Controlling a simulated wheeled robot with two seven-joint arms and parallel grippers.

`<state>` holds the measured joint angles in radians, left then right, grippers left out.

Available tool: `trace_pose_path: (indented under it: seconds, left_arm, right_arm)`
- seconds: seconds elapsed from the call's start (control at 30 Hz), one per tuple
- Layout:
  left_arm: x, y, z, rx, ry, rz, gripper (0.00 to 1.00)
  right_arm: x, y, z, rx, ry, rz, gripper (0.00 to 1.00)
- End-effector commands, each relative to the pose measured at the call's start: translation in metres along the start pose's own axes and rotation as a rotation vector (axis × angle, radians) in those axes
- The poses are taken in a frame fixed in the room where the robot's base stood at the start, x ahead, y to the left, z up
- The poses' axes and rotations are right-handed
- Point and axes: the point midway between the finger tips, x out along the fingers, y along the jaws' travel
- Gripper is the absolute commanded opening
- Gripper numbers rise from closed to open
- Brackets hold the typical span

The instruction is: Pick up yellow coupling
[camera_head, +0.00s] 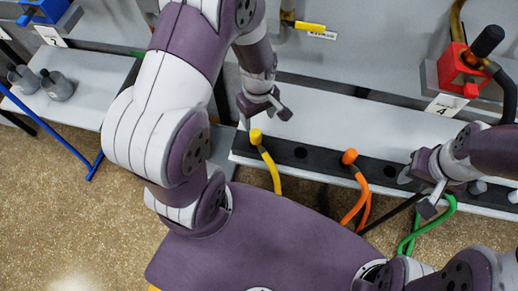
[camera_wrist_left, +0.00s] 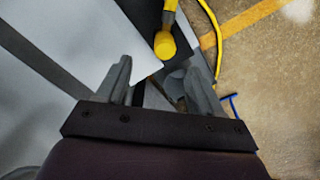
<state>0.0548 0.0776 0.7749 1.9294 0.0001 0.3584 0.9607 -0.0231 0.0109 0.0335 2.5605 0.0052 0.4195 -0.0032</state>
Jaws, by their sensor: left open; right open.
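The yellow coupling (camera_head: 256,136) stands at the left end of the black strip on the bench edge, with a yellow hose running down from it. My left gripper (camera_head: 264,112) is open and empty, just above and behind the coupling in the head view. In the left wrist view the yellow coupling (camera_wrist_left: 165,45) appears beyond the open fingers (camera_wrist_left: 161,75), roughly in line with the gap between them and apart from them. My right gripper (camera_head: 420,190) is open at the right, near the green hose.
An orange coupling (camera_head: 349,157) with its hose stands to the right on the same black strip (camera_head: 302,152). A green hose (camera_head: 432,218) hangs further right. A red valve block (camera_head: 461,70) and a yellow handle (camera_head: 309,26) are at the back. Grey cups (camera_head: 58,86) stand at left.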

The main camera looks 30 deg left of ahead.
Motion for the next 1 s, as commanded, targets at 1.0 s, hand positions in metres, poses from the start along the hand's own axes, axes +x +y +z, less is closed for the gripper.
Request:
trace_pose_path:
  seconds: [1.0]
  left_arm:
    - [0.118,-0.005,0.0,-0.006,0.0,-0.001,0.34]
  right_arm:
    - [0.049,0.0,0.005,0.0,0.001,0.0,0.43]
